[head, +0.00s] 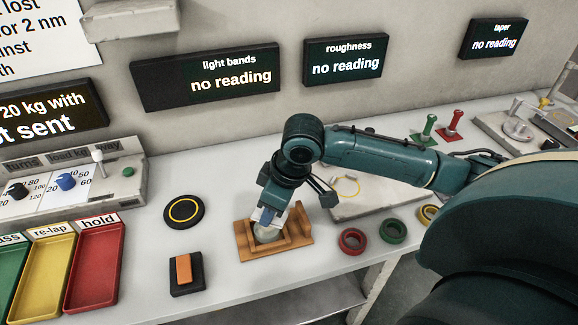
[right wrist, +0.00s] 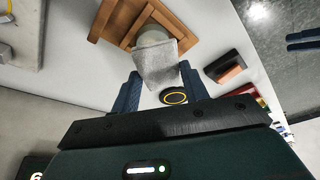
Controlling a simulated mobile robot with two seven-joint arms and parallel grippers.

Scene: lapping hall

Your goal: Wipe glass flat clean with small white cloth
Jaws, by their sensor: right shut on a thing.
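The glass flat (head: 268,235) is a pale round disc in a wooden cradle (head: 302,226) on the bench. In the right wrist view the flat (right wrist: 152,35) shows partly behind the cloth, inside the wooden cradle (right wrist: 116,20). My right gripper (head: 270,209) points down above the cradle. It is shut on the small whitish-grey cloth (right wrist: 157,66), which hangs out past the fingers over the flat. The cloth overlaps the near part of the flat; I cannot tell whether it presses on it. My left gripper is not in view.
Left of the cradle are a black disc with a yellow ring (head: 184,211) and an orange block on a black pad (head: 184,271). Green, yellow and red trays (head: 95,268) stand farther left. Red (head: 352,241) and green (head: 393,231) rings lie to the right.

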